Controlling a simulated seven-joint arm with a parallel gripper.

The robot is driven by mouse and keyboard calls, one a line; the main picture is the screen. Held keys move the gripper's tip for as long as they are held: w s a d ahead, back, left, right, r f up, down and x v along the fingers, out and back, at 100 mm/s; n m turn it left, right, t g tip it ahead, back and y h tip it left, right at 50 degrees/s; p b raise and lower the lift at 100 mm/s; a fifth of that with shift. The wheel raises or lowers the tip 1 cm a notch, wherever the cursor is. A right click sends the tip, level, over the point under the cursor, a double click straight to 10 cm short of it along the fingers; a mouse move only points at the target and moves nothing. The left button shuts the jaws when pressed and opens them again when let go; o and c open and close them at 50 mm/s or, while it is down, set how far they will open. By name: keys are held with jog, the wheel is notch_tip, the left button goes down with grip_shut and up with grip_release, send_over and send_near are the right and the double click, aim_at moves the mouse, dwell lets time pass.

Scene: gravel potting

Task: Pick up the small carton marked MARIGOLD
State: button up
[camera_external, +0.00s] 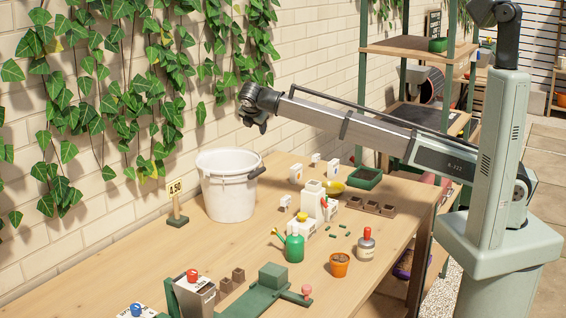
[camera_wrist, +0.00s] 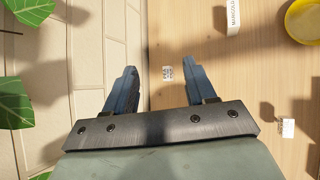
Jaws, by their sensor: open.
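In the wrist view, the white carton marked MARIGOLD (camera_wrist: 233,17) is at the top edge, partly cut off, up and right of my fingers. My gripper (camera_wrist: 160,82) is open with nothing between its fingers. In the external view my gripper (camera_external: 255,122) is high near the brick wall, above the white bucket and well above the table. Several small white cartons stand mid-table there, among them one at the back (camera_external: 315,159) and one nearer the bucket (camera_external: 296,174). Their print is too small to tell which is MARIGOLD.
A small white block (camera_wrist: 167,72) lies below, near the table's wall-side edge. A yellow bowl (camera_wrist: 303,20) is close to the MARIGOLD carton. The white bucket (camera_external: 228,190), green watering can (camera_external: 294,247) and terracotta pot (camera_external: 340,264) stand on the table. The wall is close to my gripper.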

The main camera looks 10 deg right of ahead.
jog(key=w+d+f+g+h, duration=0.1)
jog(key=w+d+f+g, duration=0.15)
jog(key=w+d, duration=0.65)
jog(key=g+y, duration=0.3)
jog(key=g, duration=0.3)
send_over(296, 174)
jog(key=w, duration=0.3)
notch_tip(296, 174, down, 6)
jog(key=f, duration=1.3)
jog(key=shift+s+d+f, duration=0.3)
jog(key=shift+s+f, duration=0.05)
jog(key=shift+f, duration=0.05)
jog(key=shift+c, duration=0.4)
grip_shut()
jog(key=shift+r, duration=0.1)
